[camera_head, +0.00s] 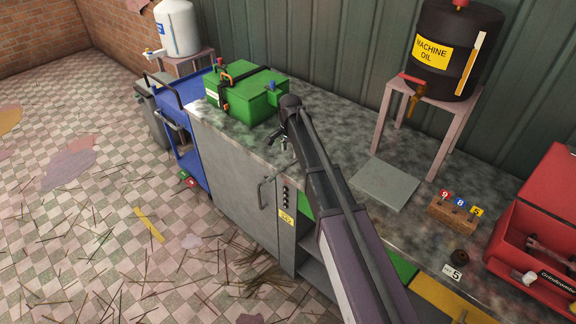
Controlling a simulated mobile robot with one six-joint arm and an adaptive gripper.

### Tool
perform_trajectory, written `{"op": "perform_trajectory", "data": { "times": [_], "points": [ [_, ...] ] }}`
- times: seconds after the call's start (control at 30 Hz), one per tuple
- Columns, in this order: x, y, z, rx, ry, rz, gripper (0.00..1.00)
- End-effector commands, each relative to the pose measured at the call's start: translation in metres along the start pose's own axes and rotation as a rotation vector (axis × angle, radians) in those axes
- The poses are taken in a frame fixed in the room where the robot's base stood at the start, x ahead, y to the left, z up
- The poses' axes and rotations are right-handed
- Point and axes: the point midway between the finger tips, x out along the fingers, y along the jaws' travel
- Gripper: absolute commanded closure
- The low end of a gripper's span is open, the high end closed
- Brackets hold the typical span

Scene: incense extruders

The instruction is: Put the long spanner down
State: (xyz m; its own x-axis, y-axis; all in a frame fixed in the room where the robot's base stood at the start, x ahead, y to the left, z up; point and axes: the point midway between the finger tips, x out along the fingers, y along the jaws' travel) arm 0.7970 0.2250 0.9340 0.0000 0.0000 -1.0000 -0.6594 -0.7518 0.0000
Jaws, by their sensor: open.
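My gripper (280,142) is over the front edge of the worktop, just in front of the green metal box (251,95). Its jaws are open, and they look small and dark from here. I cannot make out a long spanner in the jaws or on the bare worktop (330,125). My own arm crosses the middle of the view and hides part of the worktop and the cabinet front.
A red toolbox (557,205) stands open at the right with tools inside. Near it are a wooden block with numbered tags (453,214) and a grey plate (385,183). A machine oil drum (445,55) stands on a pink stand. A blue trolley (187,95) is left.

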Motion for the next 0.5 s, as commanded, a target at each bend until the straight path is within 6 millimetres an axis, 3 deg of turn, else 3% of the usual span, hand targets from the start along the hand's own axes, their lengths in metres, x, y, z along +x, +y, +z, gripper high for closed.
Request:
{"op": "perform_trajectory", "data": {
  "times": [0.5],
  "points": [
    [0.031,-0.002,0.004,-0.001,0.0,0.0,0.34]
  ]
}}
